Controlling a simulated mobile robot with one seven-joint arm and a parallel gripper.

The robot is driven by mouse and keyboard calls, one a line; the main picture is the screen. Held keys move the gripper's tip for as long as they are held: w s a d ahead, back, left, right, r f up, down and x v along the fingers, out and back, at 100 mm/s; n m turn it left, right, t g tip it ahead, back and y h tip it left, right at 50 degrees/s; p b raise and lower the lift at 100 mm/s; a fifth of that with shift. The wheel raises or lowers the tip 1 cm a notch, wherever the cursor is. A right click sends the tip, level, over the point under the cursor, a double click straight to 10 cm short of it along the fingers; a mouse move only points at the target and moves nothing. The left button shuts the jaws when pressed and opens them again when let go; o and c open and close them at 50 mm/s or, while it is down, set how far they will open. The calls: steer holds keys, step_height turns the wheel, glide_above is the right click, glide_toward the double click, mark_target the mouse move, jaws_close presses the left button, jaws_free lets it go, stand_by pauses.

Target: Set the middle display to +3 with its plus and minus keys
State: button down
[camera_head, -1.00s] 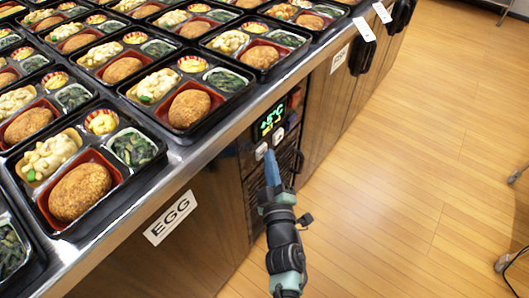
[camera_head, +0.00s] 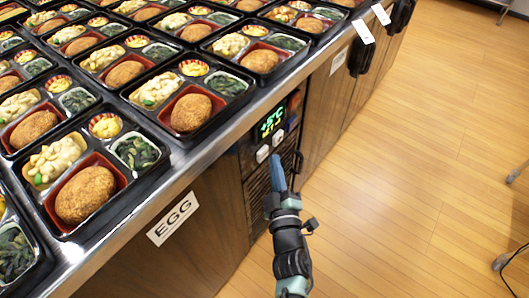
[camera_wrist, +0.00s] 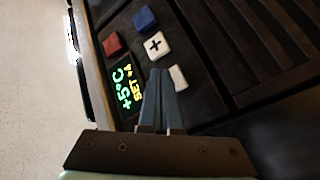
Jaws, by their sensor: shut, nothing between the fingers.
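The display (camera_head: 271,120) is lit on the dark panel in the cabinet front. In the wrist view the display (camera_wrist: 128,88) reads +5°C in green, with a smaller yellow line that looks like SET +4. The white plus key (camera_wrist: 155,45) is clear of my fingers. A second white key (camera_wrist: 178,77) is partly hidden by my fingertips, so its mark cannot be read. My gripper (camera_head: 277,158) is shut and empty, its blue-grey fingertips just below the two white keys. In the wrist view my gripper (camera_wrist: 161,72) points beside the second white key; contact cannot be told.
A red key (camera_wrist: 112,44) and a blue key (camera_wrist: 144,18) lie near the plus key. Dark vent slats fill the panel beside them. The counter's metal edge (camera_head: 190,167) overhangs the panel, with bento trays (camera_head: 190,85) on top.

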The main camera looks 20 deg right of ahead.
steer(key=shift+s+d+p, duration=0.8)
steer(key=shift+s+p, duration=0.05)
steer(key=shift+s, duration=0.15)
steer(key=shift+s+d+p, duration=0.75)
steer(key=shift+s+p, duration=0.05)
steer(key=shift+s, duration=0.2)
stand_by(2.2)
steer(key=s+m, duration=0.1)
steer(key=m, duration=0.4)
steer(key=s+d+m, duration=0.1)
steer(key=m, duration=0.5)
steer(key=s+d+m, duration=0.1)
steer(key=m, duration=0.5)
steer(key=shift+d+f+t, duration=0.25)
steer(key=shift+f+t, duration=0.1)
steer(key=shift+t, duration=0.05)
